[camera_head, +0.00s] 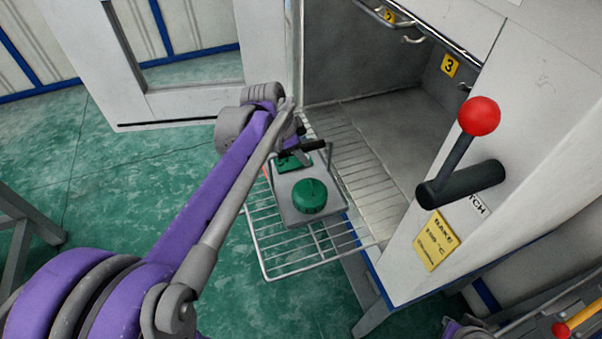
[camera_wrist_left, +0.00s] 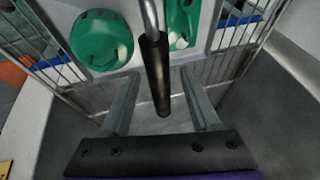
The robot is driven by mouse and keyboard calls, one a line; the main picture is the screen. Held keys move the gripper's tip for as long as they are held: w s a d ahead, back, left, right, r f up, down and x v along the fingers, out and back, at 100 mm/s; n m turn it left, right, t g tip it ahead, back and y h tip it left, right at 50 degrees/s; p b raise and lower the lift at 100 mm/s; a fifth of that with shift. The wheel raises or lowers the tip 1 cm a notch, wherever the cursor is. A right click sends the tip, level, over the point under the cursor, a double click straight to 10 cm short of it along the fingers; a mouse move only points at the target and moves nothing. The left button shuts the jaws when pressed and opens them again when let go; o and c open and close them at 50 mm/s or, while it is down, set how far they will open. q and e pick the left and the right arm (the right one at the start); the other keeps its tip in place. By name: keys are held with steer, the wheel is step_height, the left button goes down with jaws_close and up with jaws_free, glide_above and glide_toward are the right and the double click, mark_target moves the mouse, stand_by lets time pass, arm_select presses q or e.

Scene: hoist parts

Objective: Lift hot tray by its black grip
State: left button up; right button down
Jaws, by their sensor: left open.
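The tray (camera_head: 285,204) is a flat grey plate carrying green parts. It rests on a wire rack pulled out of the oven. Its black grip (camera_head: 314,146) stands on a metal rod at the oven side of the tray. In the left wrist view the black grip (camera_wrist_left: 155,85) lies between the two fingers of my left gripper (camera_wrist_left: 159,76), with a visible gap on each side. My left gripper (camera_head: 300,140) is open, and my arm partly hides the tray in the head view. My right gripper is not in view.
The wire rack (camera_head: 271,246) juts out of the open oven (camera_head: 372,140). A red-knobbed lever (camera_head: 479,116) and a yellow bake label (camera_head: 436,241) are on the oven's right front. The oven door (camera_head: 190,98) stands open at left. Green floor (camera_head: 110,230) is clear there.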

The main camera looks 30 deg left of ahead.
arm_select(q)
steer(key=shift+f, duration=0.25)
stand_by(0.4)
jaws_close()
stand_by(1.3)
